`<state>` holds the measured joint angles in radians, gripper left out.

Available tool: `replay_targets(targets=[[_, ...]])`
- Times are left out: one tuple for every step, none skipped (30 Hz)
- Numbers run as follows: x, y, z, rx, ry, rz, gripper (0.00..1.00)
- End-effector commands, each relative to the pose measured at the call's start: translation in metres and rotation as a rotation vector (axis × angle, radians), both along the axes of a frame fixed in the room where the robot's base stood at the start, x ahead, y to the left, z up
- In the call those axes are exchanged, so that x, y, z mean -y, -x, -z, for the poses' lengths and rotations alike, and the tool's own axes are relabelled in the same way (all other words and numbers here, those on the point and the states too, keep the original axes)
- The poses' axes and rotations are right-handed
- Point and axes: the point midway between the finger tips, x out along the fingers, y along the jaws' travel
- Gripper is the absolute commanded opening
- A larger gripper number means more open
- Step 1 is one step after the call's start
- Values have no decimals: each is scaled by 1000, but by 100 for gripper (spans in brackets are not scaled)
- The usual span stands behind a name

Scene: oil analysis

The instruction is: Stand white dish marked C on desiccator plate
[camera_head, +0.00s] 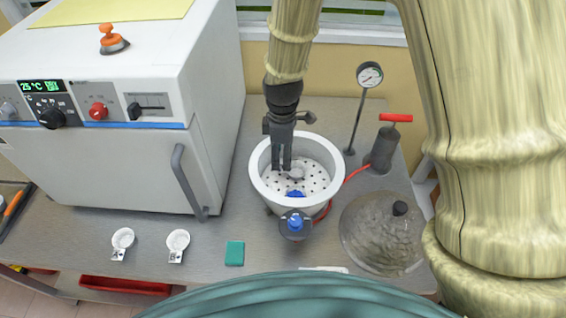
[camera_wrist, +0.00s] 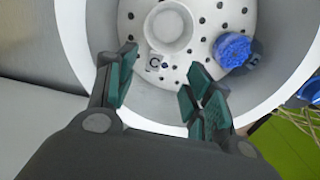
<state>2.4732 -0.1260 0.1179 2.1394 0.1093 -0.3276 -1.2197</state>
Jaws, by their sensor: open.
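The white dish marked C (camera_wrist: 170,28) is upright on the perforated white desiccator plate (camera_wrist: 204,22), its "C" tag pointing toward my gripper. In the head view the dish (camera_head: 295,173) is partly hidden by my gripper (camera_head: 281,169). The plate (camera_head: 313,181) lies inside the white-rimmed desiccator bowl (camera_head: 257,182). My gripper (camera_wrist: 165,62) is open, with its green-padded fingers apart on either side of the tag and nothing held between them. The fingers reach down inside the bowl. Whether either finger touches the plate cannot be told.
A blue lumpy piece (camera_wrist: 233,50) lies on the plate beside the dish. Two tagged white dishes (camera_head: 122,238) (camera_head: 178,241) and a green pad (camera_head: 234,253) are on the bench. A white oven (camera_head: 110,170) stands left; the glass lid (camera_head: 375,235), pump (camera_head: 383,148) and gauge (camera_head: 369,75) stand right.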

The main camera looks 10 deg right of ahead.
Motion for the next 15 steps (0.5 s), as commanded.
replay_targets(targets=[[0, -1, -5, 3, -1, 0, 52], [0, -1, -9, 3, 0, -1, 52], [0, 0, -14, 2, 1, -2, 52], [0, -1, -18, 3, 0, -2, 52], [0, -1, -21, 4, 0, -1, 52], [0, -1, -26, 2, 0, 0, 52], [0, 0, -30, 3, 0, 0, 52], [0, -1, -33, 3, 0, 0, 52], [1, 0, -37, 3, 1, -1, 52], [1, 0, -40, 2, 1, -1, 52], [1, 0, -43, 2, 1, -1, 52], [1, -1, -47, 3, 0, -1, 52], [1, -1, -49, 2, 0, -1, 52], [1, 0, -51, 1, 0, -1, 52], [1, 0, -54, 0, 0, 0, 52]])
